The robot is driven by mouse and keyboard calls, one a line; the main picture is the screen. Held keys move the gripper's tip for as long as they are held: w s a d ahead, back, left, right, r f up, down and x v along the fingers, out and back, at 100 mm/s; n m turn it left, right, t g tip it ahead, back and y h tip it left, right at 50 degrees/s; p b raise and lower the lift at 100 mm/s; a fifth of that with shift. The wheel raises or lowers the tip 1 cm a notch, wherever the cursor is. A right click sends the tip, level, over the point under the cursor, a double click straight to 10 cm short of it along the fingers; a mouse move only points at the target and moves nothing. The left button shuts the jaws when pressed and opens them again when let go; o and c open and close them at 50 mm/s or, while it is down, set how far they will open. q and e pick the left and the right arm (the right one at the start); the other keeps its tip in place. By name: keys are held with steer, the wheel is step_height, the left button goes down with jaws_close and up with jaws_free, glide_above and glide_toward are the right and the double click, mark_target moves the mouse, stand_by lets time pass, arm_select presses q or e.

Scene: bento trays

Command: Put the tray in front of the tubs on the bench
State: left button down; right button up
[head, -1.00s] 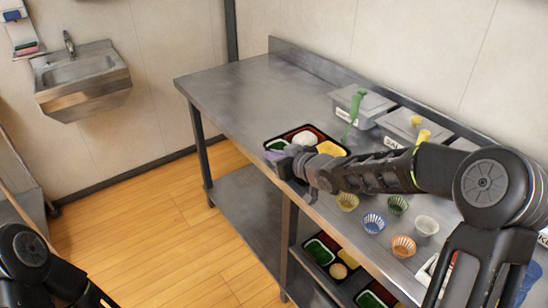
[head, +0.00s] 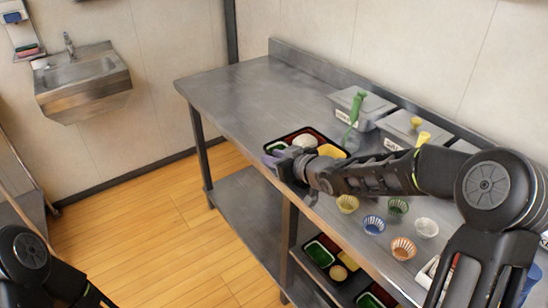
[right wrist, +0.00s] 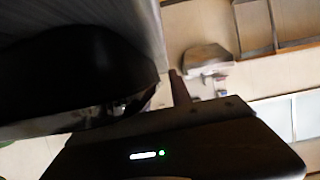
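A black tray (head: 268,149) with food in it, among it a white ball, a yellow portion and a red portion, sits at the bench's (head: 235,110) front edge, in front of the nearest lidded grey tub (head: 362,108). My right gripper (head: 283,168) is at the tray's near side, over the front edge. Its fingertips are hidden, so I cannot tell whether it grips the rim. In the right wrist view a large dark shape fills the upper left; I cannot make out the fingers. Only part of my left arm shows at lower left; its gripper is out of view.
A second tub (head: 402,128) stands right of the first, with a green-handled utensil (head: 354,108) in front of the first. Filled trays (head: 322,254) lie on the lower shelf. The bench's left end is clear.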

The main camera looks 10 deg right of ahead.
steer(key=p+v, duration=0.3)
steer(key=v, duration=0.7)
steer(key=shift+s+d+r, duration=0.15)
steer(key=shift+s+r, duration=0.15)
steer(key=shift+s+d, duration=0.2)
steer(key=shift+s, duration=0.35)
